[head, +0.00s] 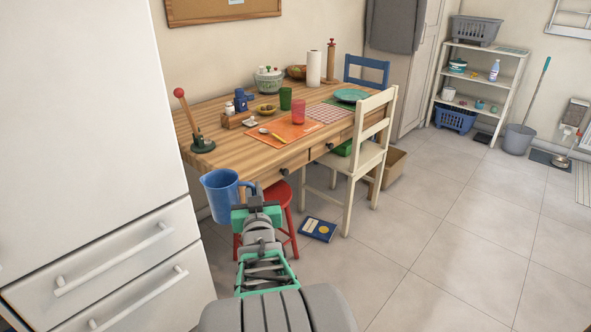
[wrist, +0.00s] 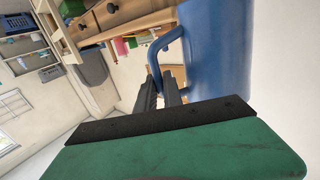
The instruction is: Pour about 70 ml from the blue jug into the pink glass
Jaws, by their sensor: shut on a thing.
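The blue jug (head: 222,195) is held upright in front of the table, near its left front corner and beside the white fridge. My gripper (head: 254,196) is shut on the jug's handle, on the jug's right side. In the wrist view the jug (wrist: 222,50) fills the upper right, and my gripper (wrist: 165,92) closes on the lower part of its handle. The jug's contents are hard to make out. The pink glass (head: 298,112) stands upright on the orange placemat (head: 290,129) on the table, beyond the jug and to its right.
A green cup (head: 285,99) stands close behind the pink glass. A dark-green-based lever tool with a red knob (head: 202,142) stands at the table's left end. A white chair (head: 365,150) and red stool (head: 279,215) stand at the front.

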